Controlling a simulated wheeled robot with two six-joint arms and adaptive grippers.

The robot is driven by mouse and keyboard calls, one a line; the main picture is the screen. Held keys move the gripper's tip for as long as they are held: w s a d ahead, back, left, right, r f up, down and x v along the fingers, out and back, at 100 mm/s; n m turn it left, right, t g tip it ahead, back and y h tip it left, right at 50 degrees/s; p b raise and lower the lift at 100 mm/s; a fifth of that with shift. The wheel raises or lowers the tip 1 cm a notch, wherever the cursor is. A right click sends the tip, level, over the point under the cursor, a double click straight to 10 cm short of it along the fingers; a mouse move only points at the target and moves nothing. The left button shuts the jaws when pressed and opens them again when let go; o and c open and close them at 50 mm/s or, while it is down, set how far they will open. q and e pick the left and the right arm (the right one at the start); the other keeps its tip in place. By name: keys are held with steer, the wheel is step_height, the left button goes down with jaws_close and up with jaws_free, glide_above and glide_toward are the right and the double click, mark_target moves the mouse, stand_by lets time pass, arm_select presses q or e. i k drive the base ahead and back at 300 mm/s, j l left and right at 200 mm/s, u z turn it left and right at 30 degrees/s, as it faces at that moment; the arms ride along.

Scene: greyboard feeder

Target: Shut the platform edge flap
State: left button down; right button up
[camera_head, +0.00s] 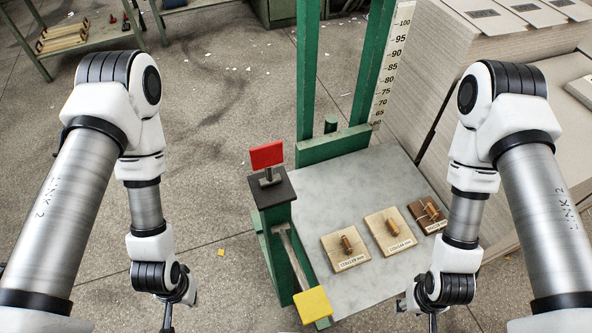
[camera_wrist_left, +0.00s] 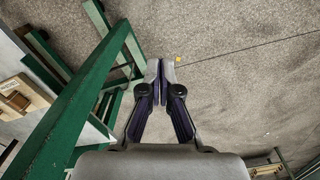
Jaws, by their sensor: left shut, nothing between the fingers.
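The platform (camera_head: 350,180) has a pale grey top and a green frame, and it stands right of centre in the head view. No part of it can be clearly told as the edge flap. My left gripper (camera_wrist_left: 159,72) is shut and empty in the left wrist view, pointing over the bare floor just right of a green frame bar (camera_wrist_left: 75,100). It is apart from that bar as far as I can see. My right gripper (camera_head: 432,318) is at the bottom of the head view, by the platform's front right; its fingers are cut off.
A green post carries a red plate (camera_head: 267,155), with a yellow pad (camera_head: 313,304) on the bar before it. Wooden blocks (camera_head: 346,248) with labels lie on the platform. Stacked greyboard (camera_head: 440,80) stands right. Floor (camera_head: 215,180) left of the platform is mostly clear.

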mark_target(297, 247)
steer(key=j+z, duration=0.25)
steer(key=z, duration=0.25)
steer(key=j+z, duration=0.3)
steer(key=z, duration=0.2)
steer(key=j+z, duration=0.25)
steer(key=z, duration=0.25)
steer(key=k, duration=0.05)
